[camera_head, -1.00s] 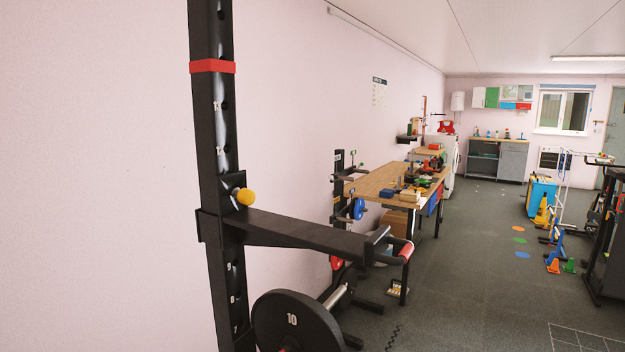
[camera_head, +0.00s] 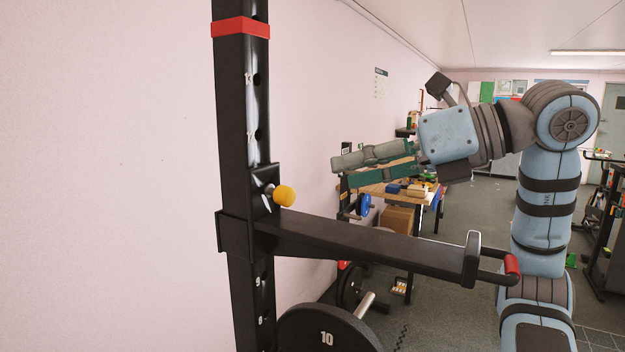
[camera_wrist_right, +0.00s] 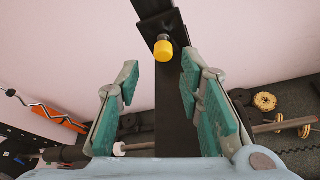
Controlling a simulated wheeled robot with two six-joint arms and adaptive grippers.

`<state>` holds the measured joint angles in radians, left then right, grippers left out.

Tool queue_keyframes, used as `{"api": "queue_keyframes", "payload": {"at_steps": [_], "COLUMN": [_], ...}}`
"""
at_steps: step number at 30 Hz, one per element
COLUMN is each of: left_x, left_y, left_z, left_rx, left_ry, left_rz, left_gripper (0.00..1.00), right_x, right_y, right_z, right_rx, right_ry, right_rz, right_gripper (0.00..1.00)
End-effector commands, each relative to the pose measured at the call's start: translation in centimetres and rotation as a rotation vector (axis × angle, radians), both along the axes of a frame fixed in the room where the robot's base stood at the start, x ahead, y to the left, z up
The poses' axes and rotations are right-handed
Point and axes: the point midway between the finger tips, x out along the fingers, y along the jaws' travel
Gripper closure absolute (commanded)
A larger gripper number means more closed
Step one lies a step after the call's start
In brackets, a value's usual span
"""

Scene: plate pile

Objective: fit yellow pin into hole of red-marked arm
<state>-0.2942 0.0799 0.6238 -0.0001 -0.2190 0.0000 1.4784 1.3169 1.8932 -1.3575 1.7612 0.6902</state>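The yellow pin (camera_head: 285,196) is a round knob on a short shaft. It sits at the sleeve of the black arm (camera_head: 370,245), on the black upright (camera_head: 235,120). The arm reaches right and has a red grip (camera_head: 512,265) at its end. A red band (camera_head: 240,27) wraps the upright, above several holes. My right gripper (camera_head: 338,172) is open and empty, right of the pin and above the arm. In the right wrist view the pin (camera_wrist_right: 163,50) shows beyond and between the spread green pads. My left gripper is out of view.
A weight plate marked 10 (camera_head: 327,332) hangs low under the arm. A wooden bench (camera_head: 375,186) with tools stands behind my gripper. The pink wall (camera_head: 110,180) is close behind the upright. Air between pin and fingertips is clear.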

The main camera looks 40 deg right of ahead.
Motion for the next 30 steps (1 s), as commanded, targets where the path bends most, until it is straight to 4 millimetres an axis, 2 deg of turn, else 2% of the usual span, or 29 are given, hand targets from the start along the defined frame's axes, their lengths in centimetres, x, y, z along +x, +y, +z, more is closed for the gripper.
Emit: {"api": "queue_keyframes", "payload": {"at_steps": [5,10,15,19,25,26,30], "left_x": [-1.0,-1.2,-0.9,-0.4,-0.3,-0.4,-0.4], "left_y": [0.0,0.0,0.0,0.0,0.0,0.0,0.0], "left_z": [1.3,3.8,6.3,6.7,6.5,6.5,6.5], "left_rx": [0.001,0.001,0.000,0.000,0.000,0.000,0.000], "left_ry": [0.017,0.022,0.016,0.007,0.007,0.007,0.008], "left_rz": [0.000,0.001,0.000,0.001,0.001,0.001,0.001], "left_gripper": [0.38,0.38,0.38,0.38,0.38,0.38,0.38], "right_x": [3.4,7.4,10.1,10.9,11.0,11.0,11.0], "right_y": [1.2,3.0,4.2,4.5,4.5,4.5,4.5], "right_z": [-1.9,-3.2,-4.4,-5.1,-5.5,-5.5,-5.4], "right_rx": [-0.016,-0.017,-0.017,-0.016,-0.014,-0.014,-0.013], "right_ry": [0.030,0.034,0.035,0.030,0.029,0.029,0.029], "right_rz": [-0.008,-0.002,0.002,0.000,-0.002,-0.002,-0.003], "right_gripper": [0.66,0.66,0.66,0.66,0.66,0.67,0.90]}}
